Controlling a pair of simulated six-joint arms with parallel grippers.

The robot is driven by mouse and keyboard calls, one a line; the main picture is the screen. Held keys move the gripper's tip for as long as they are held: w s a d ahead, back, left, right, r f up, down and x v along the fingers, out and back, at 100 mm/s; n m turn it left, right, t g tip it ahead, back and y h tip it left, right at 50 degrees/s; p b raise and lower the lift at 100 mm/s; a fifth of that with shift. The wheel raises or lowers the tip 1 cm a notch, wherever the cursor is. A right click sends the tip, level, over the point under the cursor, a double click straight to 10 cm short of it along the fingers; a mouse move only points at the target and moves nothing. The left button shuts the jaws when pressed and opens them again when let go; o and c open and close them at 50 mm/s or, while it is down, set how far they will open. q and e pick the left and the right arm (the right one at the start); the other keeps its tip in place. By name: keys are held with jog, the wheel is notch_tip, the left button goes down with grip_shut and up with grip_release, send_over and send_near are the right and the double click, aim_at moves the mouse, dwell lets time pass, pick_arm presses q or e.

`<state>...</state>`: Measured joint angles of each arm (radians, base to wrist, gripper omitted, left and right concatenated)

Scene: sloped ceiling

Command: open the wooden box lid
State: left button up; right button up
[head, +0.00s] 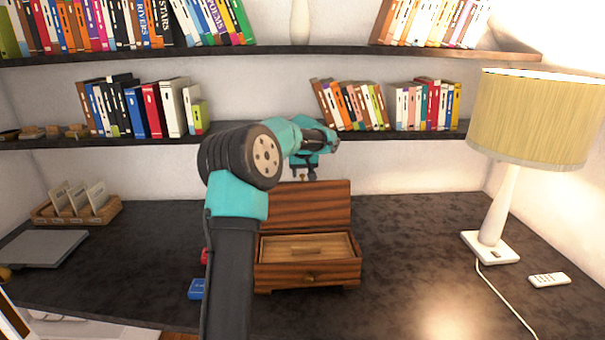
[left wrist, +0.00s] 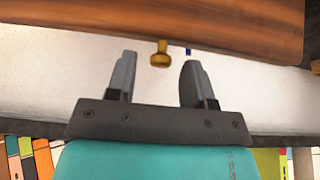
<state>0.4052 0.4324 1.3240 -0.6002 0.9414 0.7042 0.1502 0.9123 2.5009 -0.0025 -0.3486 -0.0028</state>
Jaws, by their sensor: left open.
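The wooden box (head: 307,272) stands on the dark desk, with its striped lid (head: 312,212) raised upright at the back. Inside the box, a lighter wooden insert (head: 285,247) shows. My left gripper (head: 304,176) is at the top edge of the raised lid. In the left wrist view, its two fingers (left wrist: 159,65) are apart. A small brass knob (left wrist: 160,54) on the lid's edge (left wrist: 225,22) shows between the fingertips, with gaps on both sides. My right gripper is in neither view.
A blue block (head: 196,289) and a red item, partly hidden by my left arm, lie left of the box. A lamp (head: 495,215) and a remote (head: 549,280) stand right. Bookshelves (head: 400,134) run behind the gripper.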

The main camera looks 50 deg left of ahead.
pick_arm(q)
jog(key=shift+a+f, duration=0.15)
jog(key=shift+f, duration=0.15)
jog(key=shift+c, duration=0.4)
grip_shut()
